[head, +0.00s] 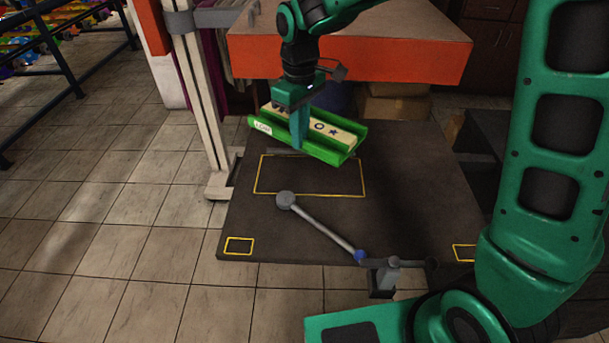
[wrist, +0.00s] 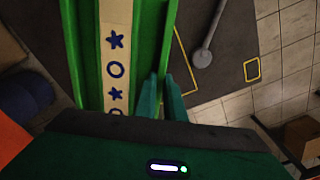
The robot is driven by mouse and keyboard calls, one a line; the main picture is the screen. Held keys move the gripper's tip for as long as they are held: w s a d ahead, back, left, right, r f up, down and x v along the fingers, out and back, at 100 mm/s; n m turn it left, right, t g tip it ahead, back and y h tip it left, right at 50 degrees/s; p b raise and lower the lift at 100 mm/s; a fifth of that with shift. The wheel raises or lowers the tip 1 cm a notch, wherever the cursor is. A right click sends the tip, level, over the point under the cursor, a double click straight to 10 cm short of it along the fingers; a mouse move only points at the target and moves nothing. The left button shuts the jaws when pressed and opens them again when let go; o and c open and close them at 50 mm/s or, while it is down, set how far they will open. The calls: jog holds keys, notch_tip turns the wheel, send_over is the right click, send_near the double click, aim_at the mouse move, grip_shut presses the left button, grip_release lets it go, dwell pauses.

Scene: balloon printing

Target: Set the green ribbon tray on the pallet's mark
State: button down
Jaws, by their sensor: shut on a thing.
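The green ribbon tray (head: 338,157) hangs in the air in the head view, tilted a little, with a cream ribbon (head: 325,127) bearing blue stars and rings inside it. My gripper (head: 297,135) is shut on the tray's near wall from above. In the wrist view the tray (wrist: 168,35) runs up the picture, with my gripper's fingers (wrist: 162,98) at its right wall. The dark pallet (head: 235,215) lies below. Its large yellow rectangular mark (head: 310,193) is under and in front of the tray; the tray hides part of its far side.
A grey rod with a round end (head: 325,227) reaches over the pallet to a blue joint at the front edge. Small yellow boxes mark the front corners (head: 239,246). A white post (head: 198,95) stands at the left, and an orange-edged table (head: 400,62) is behind.

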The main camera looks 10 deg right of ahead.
jog(key=s+a+n, duration=0.6)
jog(key=s+a, duration=0.1)
jog(key=s, duration=0.3)
jog(key=shift+n, duration=0.3)
jog(key=w+d+f, duration=0.1)
jog(key=d+f, duration=0.1)
jog(key=d, duration=0.1)
jog(key=w+d+f, duration=0.1)
jog(key=d+f, duration=0.1)
jog(key=d, duration=0.2)
jog(key=w+d+f, duration=0.1)
jog(key=d+f, duration=0.1)
jog(key=d, duration=0.1)
jog(key=shift+w+d, duration=0.2)
jog(key=shift+d, duration=0.1)
jog(key=shift+f, duration=2.05)
jog(key=shift+f, duration=0.1)
jog(key=c, duration=1.8)
grip_release()
jog(key=shift+c, duration=0.2)
notch_tip(320, 180, up, 12)
